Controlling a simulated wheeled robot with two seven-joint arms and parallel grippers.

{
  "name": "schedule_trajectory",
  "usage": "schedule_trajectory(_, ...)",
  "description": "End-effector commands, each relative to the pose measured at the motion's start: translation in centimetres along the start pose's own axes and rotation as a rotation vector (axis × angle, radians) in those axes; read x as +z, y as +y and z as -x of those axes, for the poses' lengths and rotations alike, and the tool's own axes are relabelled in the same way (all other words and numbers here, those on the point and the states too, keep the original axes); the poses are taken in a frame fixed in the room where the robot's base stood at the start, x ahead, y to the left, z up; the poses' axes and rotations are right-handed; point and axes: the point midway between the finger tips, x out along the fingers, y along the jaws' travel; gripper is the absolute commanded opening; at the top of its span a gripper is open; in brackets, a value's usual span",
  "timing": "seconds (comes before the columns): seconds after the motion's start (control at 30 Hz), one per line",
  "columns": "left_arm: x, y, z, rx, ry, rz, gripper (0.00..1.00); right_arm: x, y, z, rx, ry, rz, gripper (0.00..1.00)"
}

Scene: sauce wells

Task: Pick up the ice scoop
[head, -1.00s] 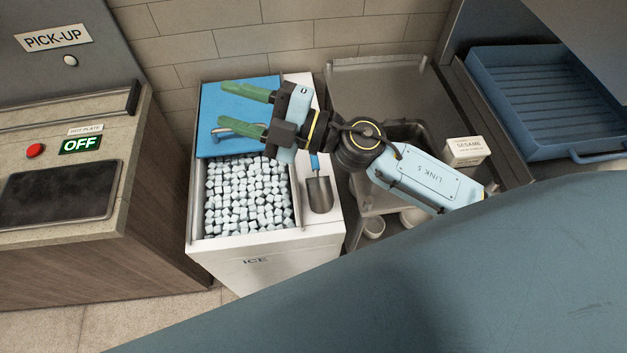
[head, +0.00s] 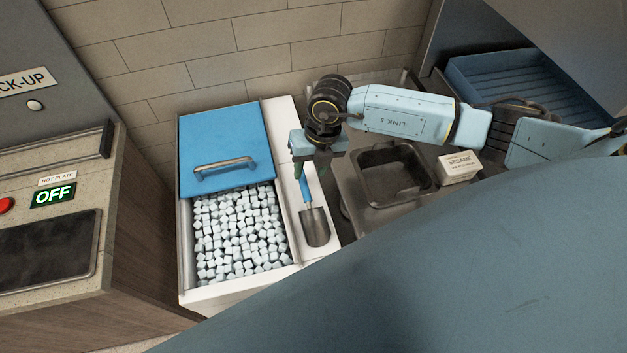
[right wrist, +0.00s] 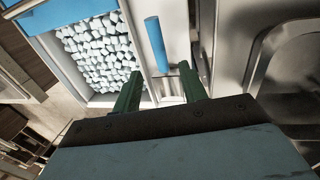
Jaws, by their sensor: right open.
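The ice scoop has a blue handle and a grey metal bowl (head: 315,227). It lies on the white right-hand ledge of the ice bin (head: 285,110). My right gripper (head: 311,168) points down above the handle end of the scoop, open and empty. In the right wrist view the blue handle (right wrist: 157,45) lies ahead of the gap between the green fingers (right wrist: 160,70). The bowl is mostly hidden there behind the gripper. I cannot tell the exact height of the fingers over the handle. My left gripper is not in view.
Ice cubes (head: 240,235) fill the open front of the bin, beside the scoop. A blue lid (head: 225,140) with a metal handle covers the back. A sink basin (head: 390,175) and a sesame box (head: 458,167) stand to the right. A hot plate (head: 45,250) is at left.

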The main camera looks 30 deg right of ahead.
Motion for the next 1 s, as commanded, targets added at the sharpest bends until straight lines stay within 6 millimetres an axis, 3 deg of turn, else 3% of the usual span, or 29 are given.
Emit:
schedule_trajectory(0.1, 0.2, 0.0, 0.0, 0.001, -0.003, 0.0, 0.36, -0.1, 0.1, -2.1, 0.001, 0.003, 0.001, 0.42)
schedule_trajectory(0.37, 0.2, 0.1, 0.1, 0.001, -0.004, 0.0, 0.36, -0.1, 0.1, -4.1, 0.002, 0.003, 0.001, 0.42)
schedule_trajectory(0.63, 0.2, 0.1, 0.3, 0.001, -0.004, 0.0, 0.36, -0.2, 0.0, -7.9, 0.003, 0.003, 0.001, 0.42)
schedule_trajectory(0.97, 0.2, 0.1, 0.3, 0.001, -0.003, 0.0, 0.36, -0.2, 0.0, -8.7, 0.004, 0.001, 0.003, 0.42)
schedule_trajectory(1.0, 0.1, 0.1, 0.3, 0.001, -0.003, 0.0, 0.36, -0.2, 0.0, -8.7, 0.004, 0.001, 0.003, 0.37)
